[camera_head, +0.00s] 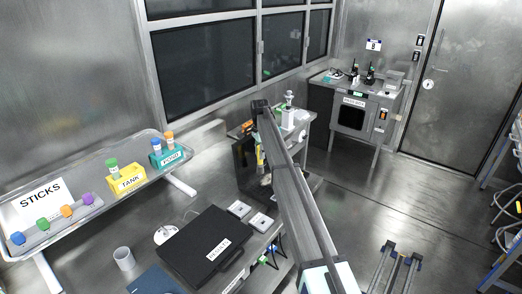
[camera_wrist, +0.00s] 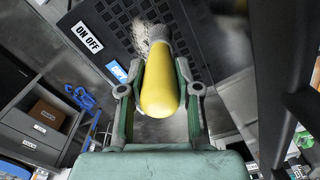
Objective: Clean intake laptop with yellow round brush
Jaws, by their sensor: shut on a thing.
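My gripper (camera_wrist: 160,92) is shut on the yellow brush (camera_wrist: 160,76), one finger on each side of its rounded yellow handle. The brush's pale bristles (camera_wrist: 152,38) point away from the gripper, in front of a dark panel with a grid of square holes; I cannot tell whether they touch it. In the head view, a bit of yellow (camera_head: 260,158) shows by the far end of my arm, where the gripper is mostly hidden. A flat black laptop-like case (camera_head: 203,246) with a small white label lies closed on the near bench, well apart from the brush.
The dark panel (camera_wrist: 110,38) carries an "ON OFF" label (camera_wrist: 87,36). A tray (camera_head: 75,212) on the left holds coloured sticks and the yellow TANK (camera_head: 127,183) and teal POND (camera_head: 172,158) racks. A white cup (camera_head: 123,259) stands left of the case.

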